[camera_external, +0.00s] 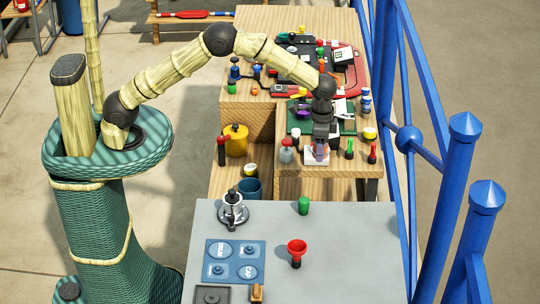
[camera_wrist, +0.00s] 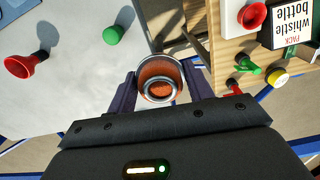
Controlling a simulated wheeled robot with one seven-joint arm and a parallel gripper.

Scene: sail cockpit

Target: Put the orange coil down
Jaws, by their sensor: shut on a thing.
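The orange coil (camera_wrist: 160,92), a short round piece with a pale metal ring around its opening, sits between the two fingers of my gripper (camera_wrist: 158,88) in the wrist view. My gripper is shut on it and holds it up, with its open end facing the camera. In the external view my gripper (camera_external: 320,150) hangs at the near edge of the wooden workbench (camera_external: 290,186). The coil is hard to make out there. In the wrist view, the bench edge is to the right of the coil and the grey table (camera_wrist: 75,85) to its left.
A whistle bottle box (camera_wrist: 288,25) and small coloured items crowd the bench. Blue railings (camera_external: 460,190) stand at right.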

